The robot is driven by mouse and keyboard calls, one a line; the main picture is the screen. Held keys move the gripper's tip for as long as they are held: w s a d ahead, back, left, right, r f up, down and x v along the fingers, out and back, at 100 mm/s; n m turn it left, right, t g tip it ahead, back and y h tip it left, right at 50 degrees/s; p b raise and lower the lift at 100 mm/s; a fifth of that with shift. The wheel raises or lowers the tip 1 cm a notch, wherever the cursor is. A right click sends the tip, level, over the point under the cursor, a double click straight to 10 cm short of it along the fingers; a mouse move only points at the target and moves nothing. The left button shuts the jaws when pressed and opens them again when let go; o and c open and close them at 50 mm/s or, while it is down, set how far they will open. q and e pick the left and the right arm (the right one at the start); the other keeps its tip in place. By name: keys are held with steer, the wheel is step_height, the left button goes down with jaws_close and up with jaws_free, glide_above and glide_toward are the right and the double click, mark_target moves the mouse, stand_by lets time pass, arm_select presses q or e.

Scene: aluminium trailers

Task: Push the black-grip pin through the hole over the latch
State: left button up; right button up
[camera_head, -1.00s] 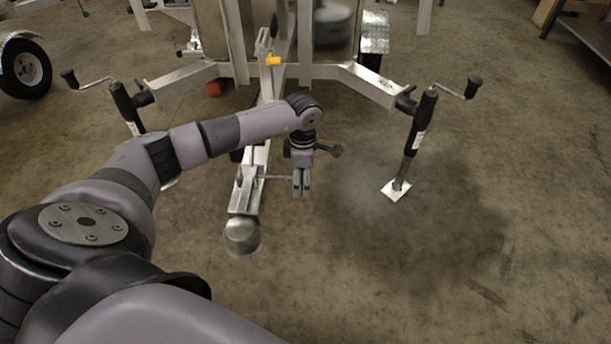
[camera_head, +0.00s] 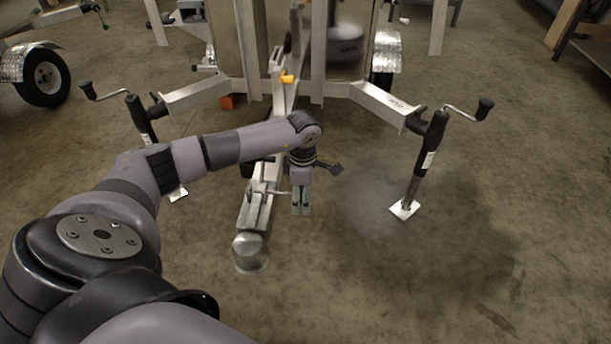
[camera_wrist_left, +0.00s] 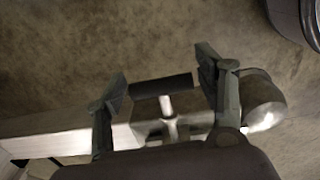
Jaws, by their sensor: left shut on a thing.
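My left gripper (camera_head: 301,203) is beside the right side of the silver trailer coupler (camera_head: 246,215), fingers pointing down. In the left wrist view my left gripper (camera_wrist_left: 162,90) has its two fingers at either end of the pin's black grip (camera_wrist_left: 160,86) and is shut on it. The pin's bright shaft (camera_wrist_left: 168,106) runs from the grip to the coupler. In the head view the thin shaft (camera_head: 278,192) spans between coupler and fingers. The hole and the shaft's far tip are hidden, so the insertion depth cannot be told. The latch is not clear. My right gripper is not in view.
The coupler's rounded nose (camera_head: 249,252) points toward me. The right jack (camera_head: 425,165) with its crank and a left jack (camera_head: 140,118) flank the trailer tongue. A yellow piece (camera_head: 287,79) sits on the tongue. The floor right of my gripper is clear.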

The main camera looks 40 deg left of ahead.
mark_target(285, 192)
arm_select(q)
steer(key=shift+s+a, duration=0.4)
steer(key=shift+a, duration=0.3)
steer(key=shift+s+a, duration=0.45)
steer(key=shift+a, duration=0.2)
steer(key=shift+s+a, duration=0.4)
steer(key=shift+a, duration=0.3)
steer(key=o, duration=1.2)
steer(key=shift+o, duration=0.2)
steer(key=shift+r, duration=0.1)
step_height(285, 192, up, 12)
